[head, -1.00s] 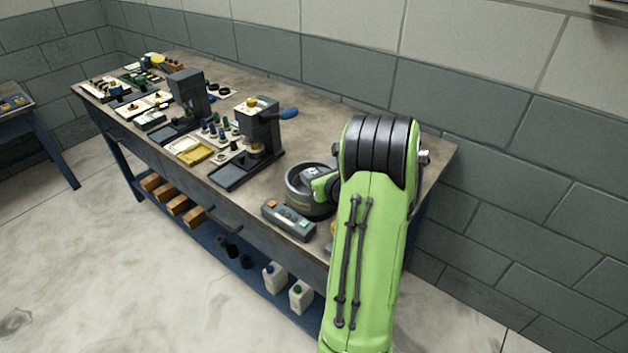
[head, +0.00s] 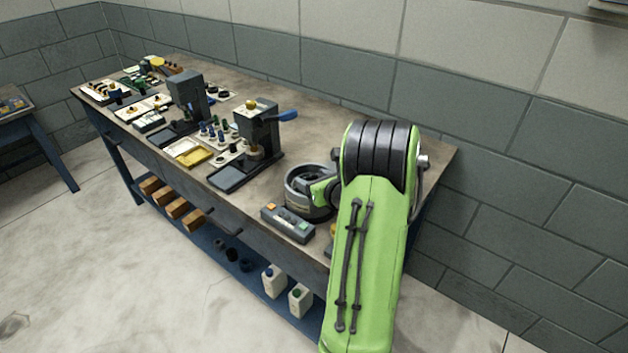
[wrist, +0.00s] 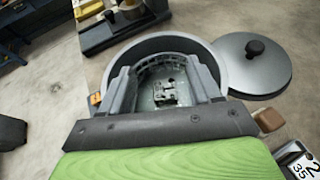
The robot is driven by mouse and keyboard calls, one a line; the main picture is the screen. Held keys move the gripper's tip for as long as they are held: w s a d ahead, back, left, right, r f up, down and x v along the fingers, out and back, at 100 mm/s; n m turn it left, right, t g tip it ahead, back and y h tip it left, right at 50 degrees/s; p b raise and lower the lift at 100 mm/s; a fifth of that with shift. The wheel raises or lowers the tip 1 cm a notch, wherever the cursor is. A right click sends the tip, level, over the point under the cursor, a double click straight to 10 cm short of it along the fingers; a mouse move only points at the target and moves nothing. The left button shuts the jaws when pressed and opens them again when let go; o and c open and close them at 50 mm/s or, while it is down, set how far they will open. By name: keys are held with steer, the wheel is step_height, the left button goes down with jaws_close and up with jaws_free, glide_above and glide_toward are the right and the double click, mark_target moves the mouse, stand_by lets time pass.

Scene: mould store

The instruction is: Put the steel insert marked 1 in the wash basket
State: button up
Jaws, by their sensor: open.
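A round grey tub (head: 296,185) stands on the bench near its right end; in the wrist view its rim (wrist: 222,65) surrounds my fingers. Inside shows a curved, slotted inner wall, probably the wash basket (wrist: 168,62). A small blocky steel piece (wrist: 172,92), which may be the insert, appears on the tub floor between my fingers; I cannot read a mark on it. My gripper (wrist: 166,82) is open, pointing down into the tub, with a finger on each side of the piece and not closed on it. In the head view my arm hides the gripper's tips.
A round grey lid (wrist: 254,62) with a black knob lies right of the tub. A control box (head: 288,222) sits at the bench's front edge. A press with a blue handle (head: 258,130) and trays of small parts stand to the left.

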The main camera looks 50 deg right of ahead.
steer(key=shift+r, duration=0.35)
steer(key=r+p+v, duration=0.1)
steer(key=v, duration=1.1)
steer(key=w+a+r+n+g+y, duration=0.1)
steer(key=w+a+n+g+y, duration=0.15)
steer(key=a+n, duration=0.75)
steer(key=w+a+n+g+y, duration=0.15)
steer(key=a+n+y, duration=0.25)
steer(key=a+n, duration=0.6)
steer(key=s+a+r+n+g+h, duration=0.1)
steer(key=s+a+n, duration=0.3)
steer(key=n, duration=0.5)
steer(key=s+a+r+n+g+h, duration=0.1)
steer(key=s+a+r+n+g, duration=0.1)
steer(key=s+a+n, duration=0.3)
steer(key=s+r+n, duration=0.1)
steer(key=s+n, duration=0.3)
steer(key=n, duration=0.1)
steer(key=shift+a+n, duration=0.2)
steer(key=shift+n, duration=0.1)
steer(key=shift+s, duration=0.15)
